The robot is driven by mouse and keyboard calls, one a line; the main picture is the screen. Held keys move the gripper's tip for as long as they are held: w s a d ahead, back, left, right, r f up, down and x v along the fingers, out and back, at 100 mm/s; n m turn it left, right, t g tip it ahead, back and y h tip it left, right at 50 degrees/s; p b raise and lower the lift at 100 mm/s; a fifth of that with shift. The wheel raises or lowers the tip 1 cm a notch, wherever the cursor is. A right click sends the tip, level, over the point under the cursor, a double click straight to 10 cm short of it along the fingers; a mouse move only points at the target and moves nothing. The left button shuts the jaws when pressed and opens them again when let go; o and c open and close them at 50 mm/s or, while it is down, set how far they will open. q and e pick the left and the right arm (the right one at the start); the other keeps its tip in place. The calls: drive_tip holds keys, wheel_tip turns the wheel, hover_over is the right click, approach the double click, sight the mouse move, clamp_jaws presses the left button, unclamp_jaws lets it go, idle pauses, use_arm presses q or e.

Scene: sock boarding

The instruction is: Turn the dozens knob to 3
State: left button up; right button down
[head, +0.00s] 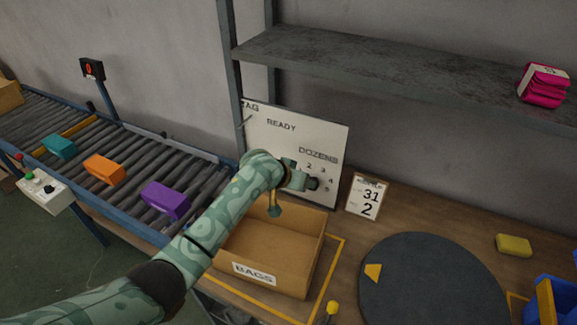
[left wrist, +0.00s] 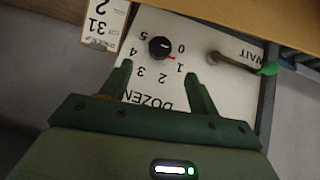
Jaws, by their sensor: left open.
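The white board (head: 262,135) stands behind the box, with READY and DOZENS lettering. In the left wrist view it appears upside down. Its black dozens knob (left wrist: 160,48) sits among the printed numerals, and its red mark points toward the 1. The 3 (left wrist: 140,73) is printed on the dial. The knob also shows in the head view (head: 313,184), partly hidden by my gripper. My left gripper (left wrist: 158,69) is open, its two fingers apart in front of the board, with the knob just beyond and between them. It also shows in the head view (head: 303,180). My right gripper is not in view.
A clipboard card (head: 367,196) reads 31 and 2. A cardboard BAGS box (head: 232,268) stands below my arm. A dark round turntable (head: 430,285) is at right; a shelf (head: 390,75) is overhead.

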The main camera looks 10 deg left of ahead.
use_arm(q)
drive_tip(key=p+v, duration=0.1)
drive_tip(key=v, duration=0.4)
drive_tip(key=shift+s+a+p, duration=0.15)
drive_tip(key=shift+s+p, duration=0.05)
drive_tip(key=shift+p, duration=0.1)
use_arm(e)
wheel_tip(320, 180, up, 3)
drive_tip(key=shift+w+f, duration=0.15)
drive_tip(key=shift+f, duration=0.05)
